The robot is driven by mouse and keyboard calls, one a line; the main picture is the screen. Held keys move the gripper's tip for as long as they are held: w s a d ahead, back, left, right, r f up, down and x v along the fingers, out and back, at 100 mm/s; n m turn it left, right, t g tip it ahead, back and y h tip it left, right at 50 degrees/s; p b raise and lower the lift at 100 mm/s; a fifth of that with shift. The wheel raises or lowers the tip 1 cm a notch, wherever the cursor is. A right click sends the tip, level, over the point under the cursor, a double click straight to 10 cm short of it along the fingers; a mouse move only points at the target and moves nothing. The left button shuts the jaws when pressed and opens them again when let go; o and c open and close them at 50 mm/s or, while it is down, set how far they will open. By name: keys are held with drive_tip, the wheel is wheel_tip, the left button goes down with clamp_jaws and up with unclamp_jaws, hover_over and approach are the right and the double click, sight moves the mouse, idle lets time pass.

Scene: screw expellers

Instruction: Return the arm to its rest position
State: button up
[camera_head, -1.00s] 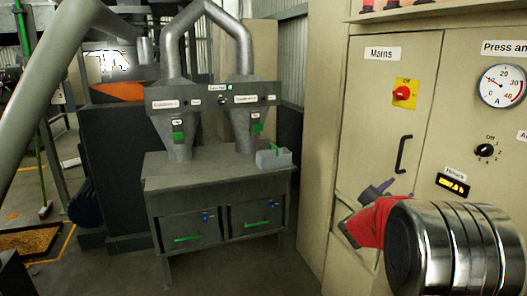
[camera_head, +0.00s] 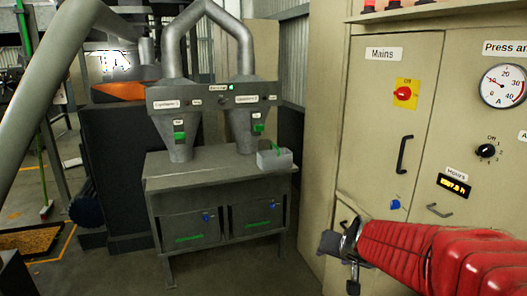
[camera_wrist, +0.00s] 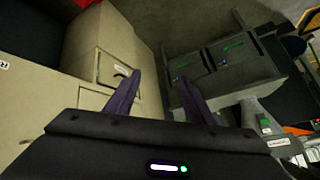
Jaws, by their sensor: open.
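My arm, in a red sleeve, reaches in from the lower right of the head view in front of the beige cabinet (camera_head: 365,130). My gripper (camera_head: 338,255) is at the sleeve's left end, low by the cabinet's left corner; its jaws are hard to make out there. In the wrist view my gripper (camera_wrist: 160,97) shows two dark purple fingers spread apart with nothing between them. Beyond the fingers are the cabinet's beige drawer front (camera_wrist: 110,65) and the grey bench (camera_wrist: 225,70) with green handles.
The cabinet carries a red mains switch (camera_head: 403,94), a black handle (camera_head: 404,155), a blue knob (camera_head: 395,204) and a gauge (camera_head: 503,86). The grey bench (camera_head: 165,180) with two hoppers stands left of my arm. Floor (camera_head: 290,272) shows between bench and cabinet.

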drive_tip(key=s+a+r+n+g, duration=0.1)
drive_tip(key=s+r+n, duration=0.1)
drive_tip(key=s, duration=1.1)
drive_tip(key=s+a+r+n+g, duration=0.1)
drive_tip(key=s+a+r+n, duration=0.1)
drive_tip(key=s, duration=1.2)
drive_tip(key=shift+s+g, duration=0.2)
drive_tip(key=shift+g, duration=0.1)
